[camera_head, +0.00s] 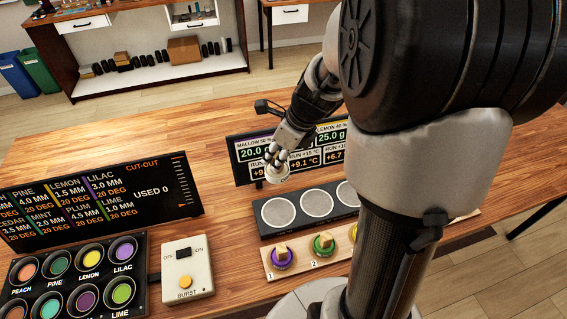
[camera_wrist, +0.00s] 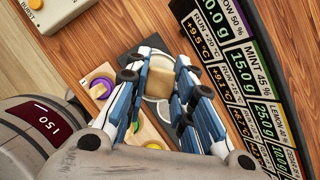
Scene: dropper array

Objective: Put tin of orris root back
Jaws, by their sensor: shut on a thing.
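The tin's label cannot be read. A wooden board (camera_head: 298,267) with numbered places bears a purple tin (camera_head: 282,260), a green tin (camera_head: 323,245) and a yellow tin (camera_head: 354,232), each with a wooden knob. My arm hides the board's right part.
A dark strip (camera_head: 297,198) with round grey pads lies behind the board. The readout display (camera_head: 242,163) stands close behind my gripper. A switch box (camera_head: 187,268), a panel of coloured wells (camera_head: 77,273) and a large black display (camera_head: 92,206) stand at left.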

